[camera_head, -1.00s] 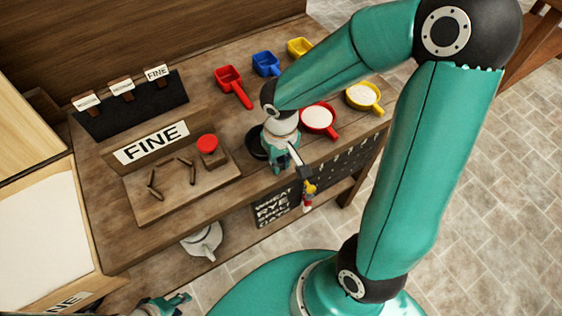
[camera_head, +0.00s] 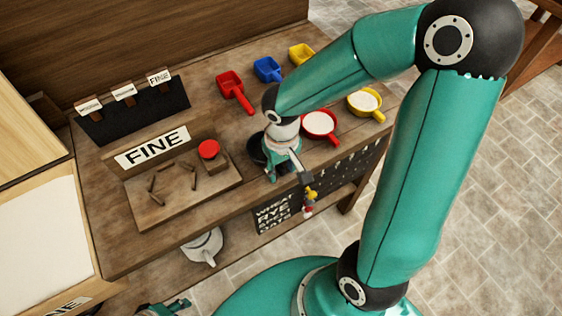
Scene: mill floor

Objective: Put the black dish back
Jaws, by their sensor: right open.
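The black dish (camera_head: 255,150) sits on the wooden bench, mostly hidden behind my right gripper. My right gripper (camera_head: 283,172) points down at the dish's right side and is open. Whether it touches the dish I cannot tell. My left gripper (camera_head: 180,304) is low at the bottom left edge, off the front of the bench, only partly in view.
A wooden board (camera_head: 150,213) with a FINE sign and a red-topped block (camera_head: 209,150) lies left of the dish. Red (camera_head: 320,124) and yellow (camera_head: 364,102) scoops of white powder stand to the right. Empty red, blue and yellow scoops lie behind.

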